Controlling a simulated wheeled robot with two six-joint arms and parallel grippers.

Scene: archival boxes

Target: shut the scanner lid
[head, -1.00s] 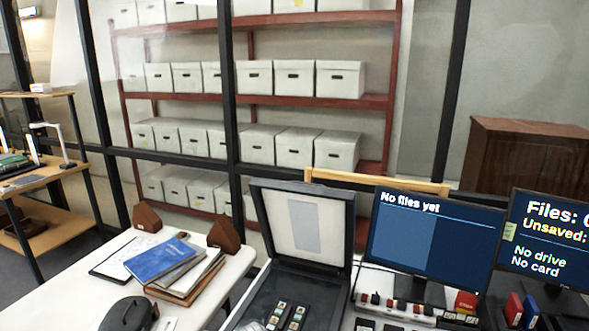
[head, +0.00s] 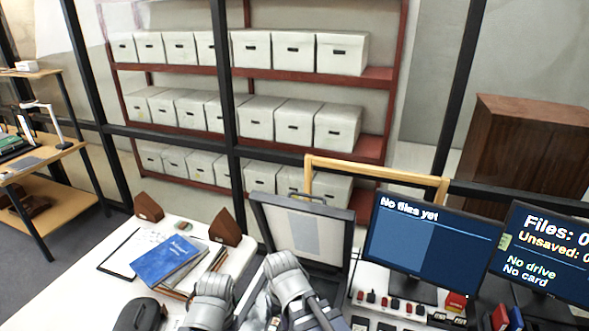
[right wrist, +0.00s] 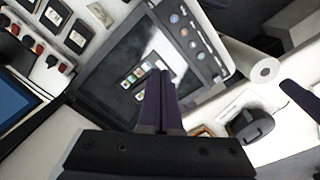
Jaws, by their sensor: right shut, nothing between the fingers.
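The scanner lid (head: 305,232) stands raised at the back of the scanner, its pale inner side towards me. My grey arm parts cover most of the scanner bed in the head view. In the right wrist view the scanner bed (right wrist: 97,87) shows with several small slides (right wrist: 138,75) on its glass. My right gripper (right wrist: 161,74) is shut and empty, its fingertips over the bed in that view; contact cannot be told. A dark finger-like part (right wrist: 300,97) at the right edge of that view looks like my left gripper; its jaws are not clear.
Two monitors (head: 425,240) and small card items stand right of the scanner. A blue book (head: 166,262) on papers lies left, with a black mouse-like device (head: 138,315) in front. A wooden frame (head: 375,172) rises behind the lid.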

